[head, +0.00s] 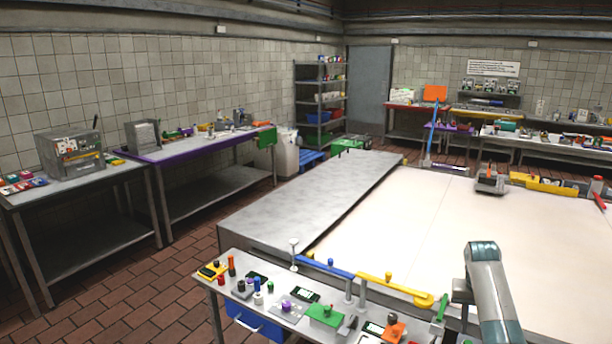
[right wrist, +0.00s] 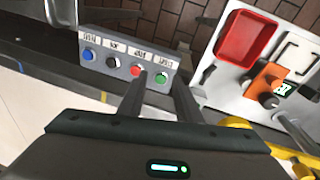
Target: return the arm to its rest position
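My right arm (head: 490,290) comes in at the lower right of the head view, bent over the near edge of the large white surface. My right gripper (right wrist: 158,88) shows in the right wrist view as two dark fingers, apart and with nothing between them. Beyond the fingertips is a grey button box (right wrist: 120,66) with a row of blue, black, red and green buttons. The left fingertip overlaps the box near the red button (right wrist: 137,71). I cannot tell whether it touches. My left arm and gripper are not in view.
A near bench holds small parts, a green block (head: 325,315) and an orange part (head: 393,332). Blue (head: 333,268) and yellow (head: 395,286) bars edge the white work surface (head: 440,220). A red tray (right wrist: 246,38) lies right of the button box. The white surface's middle is clear.

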